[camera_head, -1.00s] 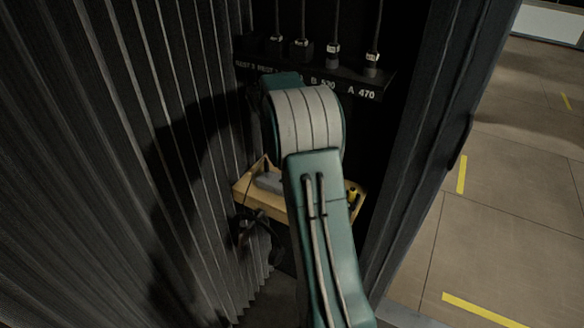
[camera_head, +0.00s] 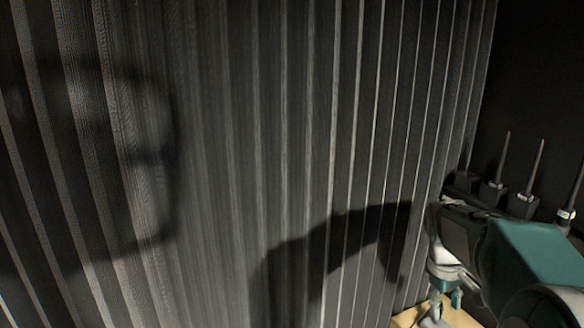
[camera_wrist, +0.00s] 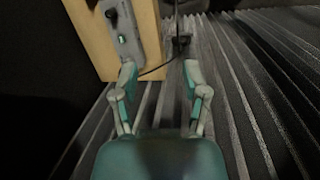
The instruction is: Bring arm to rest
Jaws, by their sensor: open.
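My gripper (camera_wrist: 159,75) is open in the wrist view, its two fingers spread with nothing between them except a view of the wall and a dark cable behind. In the head view my gripper (camera_head: 447,298) hangs at the lower right, pointing down above a wooden shelf, close to the ribbed wall. My teal arm fills the lower right corner and hides part of the shelf.
The ribbed dark wall (camera_head: 230,130) fills most of the head view. The wooden shelf (camera_head: 408,318) carries a grey device (camera_wrist: 123,32), seen in the wrist view. Several antenna radios (camera_head: 492,192) stand at the right behind my arm.

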